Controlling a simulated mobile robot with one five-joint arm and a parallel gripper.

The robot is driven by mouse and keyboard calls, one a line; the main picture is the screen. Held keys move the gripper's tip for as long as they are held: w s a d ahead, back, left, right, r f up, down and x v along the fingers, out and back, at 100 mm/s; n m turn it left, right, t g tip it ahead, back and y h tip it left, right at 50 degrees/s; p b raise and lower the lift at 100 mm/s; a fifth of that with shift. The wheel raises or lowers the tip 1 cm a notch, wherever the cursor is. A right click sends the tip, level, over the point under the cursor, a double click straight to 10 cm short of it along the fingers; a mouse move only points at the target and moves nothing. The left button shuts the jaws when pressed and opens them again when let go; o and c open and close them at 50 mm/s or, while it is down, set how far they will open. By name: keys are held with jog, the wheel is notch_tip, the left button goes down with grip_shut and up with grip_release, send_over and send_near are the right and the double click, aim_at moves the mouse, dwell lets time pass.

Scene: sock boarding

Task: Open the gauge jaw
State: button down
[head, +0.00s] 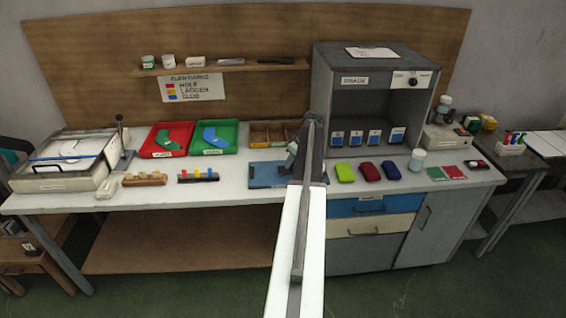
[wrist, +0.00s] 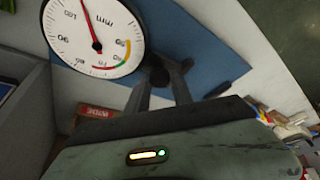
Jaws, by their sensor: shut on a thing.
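In the wrist view the gauge's round white dial (wrist: 92,35) is at upper left, marked "mm", with a red needle and a coloured band. It is cut off at the top. A blue board (wrist: 205,45) lies beneath it; the head view shows this board (head: 263,176) at the table's middle front. My gripper (wrist: 159,76) is shut on a small dark knob (wrist: 157,73) beside the dial, over the blue board. Whether the knob belongs to the gauge jaw is unclear. In the head view my arm hides most of the gauge.
A red tray (head: 167,140) and a green tray (head: 214,138) hold flat sock shapes at left. A grey shade booth (head: 321,98) stands behind, right of my arm.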

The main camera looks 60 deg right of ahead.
jog(key=c, duration=1.1)
grip_release()
jog(key=shift+r, duration=0.1)
jog(key=p+v, duration=0.7)
jog(key=shift+r, duration=0.25)
